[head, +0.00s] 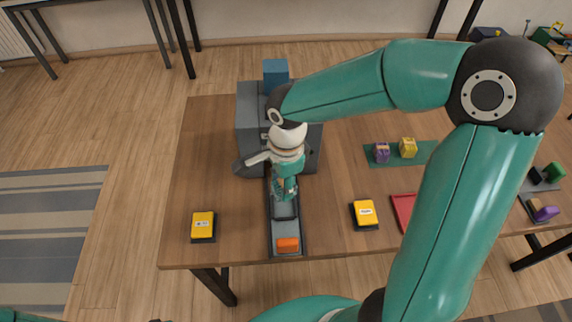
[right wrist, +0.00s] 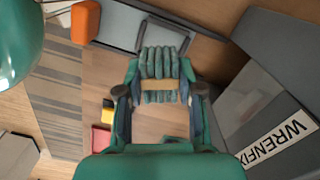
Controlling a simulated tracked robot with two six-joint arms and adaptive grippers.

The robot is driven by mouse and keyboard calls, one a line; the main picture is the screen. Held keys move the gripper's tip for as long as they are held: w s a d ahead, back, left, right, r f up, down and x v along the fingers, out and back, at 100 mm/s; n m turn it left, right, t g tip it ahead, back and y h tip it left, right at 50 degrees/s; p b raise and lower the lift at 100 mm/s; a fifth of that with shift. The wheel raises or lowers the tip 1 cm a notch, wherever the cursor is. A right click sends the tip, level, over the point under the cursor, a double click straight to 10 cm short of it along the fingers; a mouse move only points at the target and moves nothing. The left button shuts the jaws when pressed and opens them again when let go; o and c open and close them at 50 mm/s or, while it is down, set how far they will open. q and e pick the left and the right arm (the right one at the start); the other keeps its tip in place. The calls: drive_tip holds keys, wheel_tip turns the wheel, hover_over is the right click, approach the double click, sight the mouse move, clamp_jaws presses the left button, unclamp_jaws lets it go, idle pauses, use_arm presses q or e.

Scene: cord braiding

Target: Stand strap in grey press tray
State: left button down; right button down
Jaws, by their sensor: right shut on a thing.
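The strap (right wrist: 160,62) is a green ribbed cord bundle with a tan band across it, in the right wrist view. My right gripper (right wrist: 160,95) is shut on it, with one finger on each side near the band. In the head view my right gripper (head: 285,192) is over the back part of the grey press tray (head: 284,210); the strap is hard to make out there. The tray also shows behind the strap in the right wrist view (right wrist: 118,27). I cannot tell whether the strap touches the tray. My left gripper is out of view.
The grey press (head: 250,120) stands right behind the tray, with a blue block (head: 275,72) on top. An orange block (head: 288,244) is at the tray's front end. Yellow boxes stand left (head: 203,222) and right (head: 365,212); a red tray (head: 403,208) lies farther right.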

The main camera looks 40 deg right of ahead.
drive_tip(key=shift+f+b, duration=2.1)
drive_tip(key=shift+f, duration=1.2)
drive_tip(key=c, duration=0.7)
unclamp_jaws()
drive_tip(key=shift+o, duration=0.2)
